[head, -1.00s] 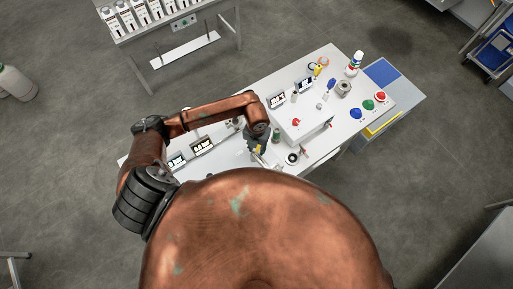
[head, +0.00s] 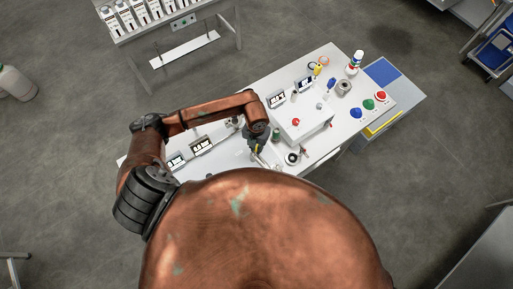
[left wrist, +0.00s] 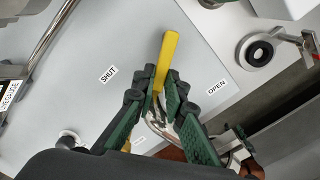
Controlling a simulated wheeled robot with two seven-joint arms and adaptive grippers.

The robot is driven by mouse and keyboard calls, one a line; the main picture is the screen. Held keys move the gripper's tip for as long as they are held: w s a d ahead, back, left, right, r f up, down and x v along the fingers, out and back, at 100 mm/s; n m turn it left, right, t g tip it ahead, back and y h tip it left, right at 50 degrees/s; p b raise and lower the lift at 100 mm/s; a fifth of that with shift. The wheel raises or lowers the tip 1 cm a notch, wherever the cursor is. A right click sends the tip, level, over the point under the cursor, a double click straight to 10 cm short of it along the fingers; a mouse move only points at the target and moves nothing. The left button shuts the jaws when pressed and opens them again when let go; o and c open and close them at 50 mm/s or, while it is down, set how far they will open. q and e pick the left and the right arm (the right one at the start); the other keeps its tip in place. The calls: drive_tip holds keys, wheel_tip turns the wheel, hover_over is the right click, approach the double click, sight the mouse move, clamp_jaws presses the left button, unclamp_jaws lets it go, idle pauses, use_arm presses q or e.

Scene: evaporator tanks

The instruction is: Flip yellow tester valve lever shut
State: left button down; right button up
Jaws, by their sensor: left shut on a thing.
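The yellow tester valve lever (left wrist: 169,57) shows in the left wrist view. It sticks up between the fingertips of my left gripper (left wrist: 160,93), and its lower part is hidden between the fingers. The lever lies between the SHUT label (left wrist: 108,74) on its left and the OPEN label (left wrist: 217,87) on its right. In the head view my left gripper (head: 257,147) is low over the near side of the white table, and the lever is hardly visible there. My right gripper is not in view.
The white table (head: 339,68) carries a white box (head: 305,122), small displays (head: 202,145) and red, green and blue buttons (head: 368,104). In the left wrist view a round black-and-white fitting (left wrist: 258,51) stands right of the lever. Open floor lies around the table.

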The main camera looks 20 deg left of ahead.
use_arm(q)
drive_tip(key=shift+a+f+m+b, duration=0.3)
drive_tip(key=shift+m+b, duration=0.4)
drive_tip(key=shift+b, duration=0.25)
drive_tip(key=shift+a+r+m+b, duration=0.15)
drive_tip(key=shift+m+b, duration=0.2)
drive_tip(key=shift+m, duration=0.05)
drive_tip(key=shift+r, duration=0.1)
drive_tip(key=c, duration=2)
unclamp_jaws()
drive_tip(key=shift+o, duration=0.2)
drive_tip(key=shift+r, duration=0.3)
wheel_tip(320, 180, up, 12)
drive_tip(key=shift+f, duration=0.25)
